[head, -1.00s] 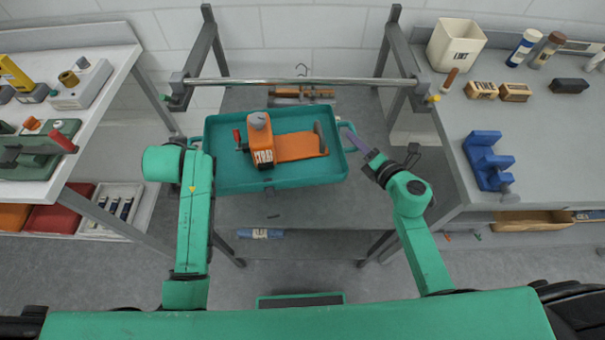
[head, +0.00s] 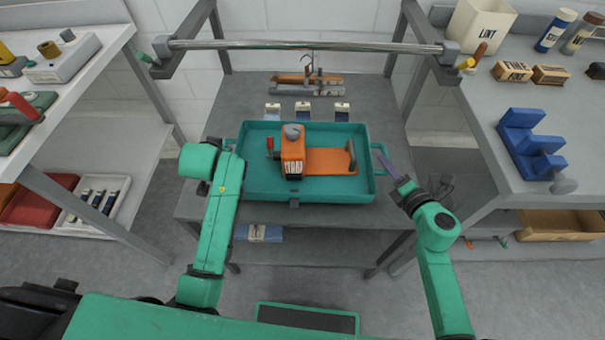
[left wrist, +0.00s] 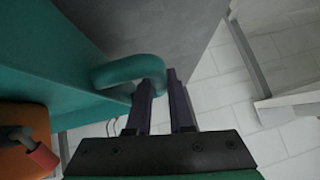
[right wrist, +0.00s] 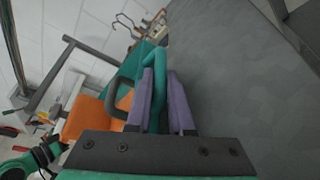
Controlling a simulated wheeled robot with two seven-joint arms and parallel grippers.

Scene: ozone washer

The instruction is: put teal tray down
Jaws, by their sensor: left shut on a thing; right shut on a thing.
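The teal tray (head: 334,128) is level over the front of the grey table (head: 235,105) in the head view. I cannot tell whether its underside touches the tabletop. It carries an orange device (head: 328,160) with a grey knob and a red handle. My right gripper (head: 392,175) is shut on the tray's right handle (head: 381,152); in the right wrist view this handle (right wrist: 157,65) runs between the purple fingers. My left gripper (left wrist: 162,90) is at the left handle (left wrist: 115,72) in the left wrist view, shut on it. In the head view my arm mostly hides that gripper.
Several small labelled items (head: 302,112) and tools (head: 310,80) lie behind the tray. A metal bar (head: 310,43) spans above the table's back. Side benches stand left (head: 75,85) and right (head: 470,115), the right one with a blue fixture (head: 528,145). A lower shelf holds a blue packet (head: 260,233).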

